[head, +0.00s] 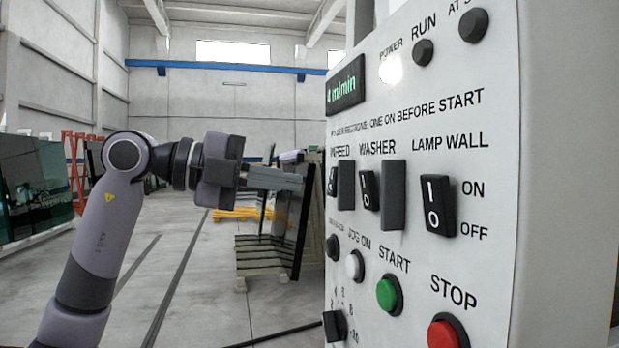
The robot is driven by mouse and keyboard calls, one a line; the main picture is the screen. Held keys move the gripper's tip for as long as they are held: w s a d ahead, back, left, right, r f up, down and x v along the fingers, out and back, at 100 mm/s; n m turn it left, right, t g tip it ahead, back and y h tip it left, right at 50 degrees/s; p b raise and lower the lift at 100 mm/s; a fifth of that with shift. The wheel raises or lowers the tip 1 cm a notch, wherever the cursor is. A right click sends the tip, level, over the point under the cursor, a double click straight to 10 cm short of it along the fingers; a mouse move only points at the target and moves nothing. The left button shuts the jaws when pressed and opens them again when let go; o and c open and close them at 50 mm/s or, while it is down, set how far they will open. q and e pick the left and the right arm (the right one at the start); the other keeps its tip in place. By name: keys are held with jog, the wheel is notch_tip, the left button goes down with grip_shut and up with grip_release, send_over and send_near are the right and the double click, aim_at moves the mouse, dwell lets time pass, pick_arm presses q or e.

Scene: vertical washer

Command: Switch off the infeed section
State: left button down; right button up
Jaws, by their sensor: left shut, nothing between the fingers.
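The white control panel (470,160) fills the right of the head view, seen at a steep angle. The infeed switch (332,181) is a black rocker near the panel's left edge, under the INFEED label; it is narrow in this view and I cannot tell its position. A grey upright plate (347,185) stands just right of it. My left gripper (302,181) points right at the height of the switch row, left of the infeed switch. Its fingers are shut and empty, and a small gap shows between them and the switch. My right gripper is not in view.
The washer switch (369,190), a second grey plate (393,195) and the lamp wall switch (437,205) sit right of the infeed switch. Below are a green START button (389,294) and red STOP button (446,332). Open floor lies left of the panel.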

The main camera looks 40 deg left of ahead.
aim_at(331, 190)
pick_arm(q)
jog(key=shift+p+x, duration=0.35)
jog(key=shift+x, duration=1.75)
